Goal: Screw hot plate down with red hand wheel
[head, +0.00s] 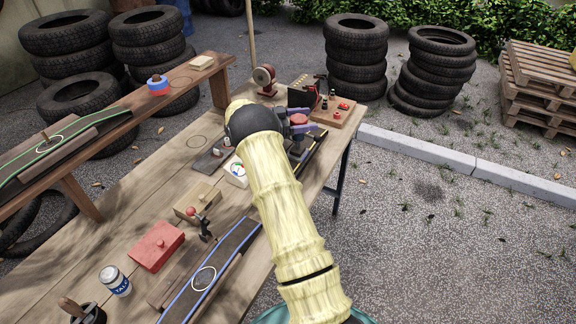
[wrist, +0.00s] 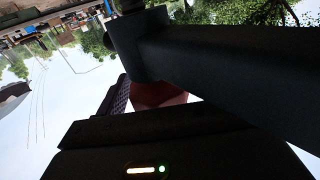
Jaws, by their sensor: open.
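A red round part, which looks like the red hand wheel (head: 298,118), shows on the far part of the bench, beyond my arm's bend. My gripper (head: 300,121) is there, with its purple-edged fingers on either side of the red part. The fingers are open, and I cannot tell whether they touch it. In the wrist view a reddish piece (wrist: 157,95) shows between dark gripper parts. The hot plate cannot be made out clearly; my arm and gripper hide much of that spot. A dark strip with a blue edge (head: 313,150) lies beside the gripper.
The wooden bench (head: 128,255) holds a red box (head: 156,246), a can (head: 114,281), a blue-edged strip (head: 222,262) and a wooden block (head: 197,203). A board with red knobs (head: 338,112) stands close beyond the gripper. A raised shelf (head: 110,117) runs along the left. Tyre stacks stand behind.

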